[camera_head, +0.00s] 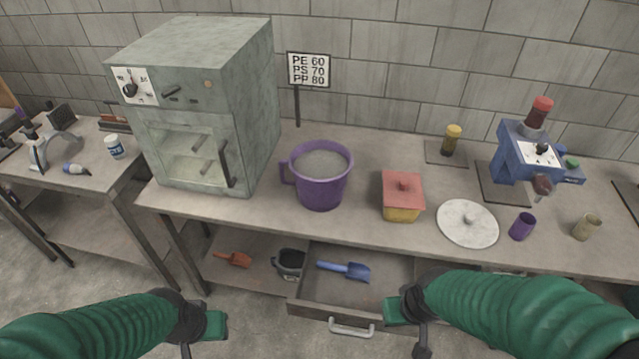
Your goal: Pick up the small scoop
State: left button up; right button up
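Two scoops are in view. An orange scoop (235,259), the smaller-looking one, lies on the lower shelf under the table, left of a dark pot. A blue scoop (345,270) lies in the open drawer, its handle to the left. My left gripper (203,330) is at the lower left, below and in front of the orange scoop, apart from it. My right gripper (408,318) is near the drawer's front right, apart from the blue scoop. Neither gripper visibly holds anything. The angle does not show whether their fingers are open or shut.
The drawer (390,292) is pulled out, handle at front. A dark pot (290,262) sits beside it on the shelf. On the table (255,208) stand a grey oven (205,100), a purple bucket (319,176), a red-lidded box (402,196) and a white round lid (467,223).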

aim_at(354, 270)
jog(key=z, duration=0.75)
jog(key=i+l+u, duration=0.2)
jog(key=l, duration=0.3)
jog(key=i, duration=0.1)
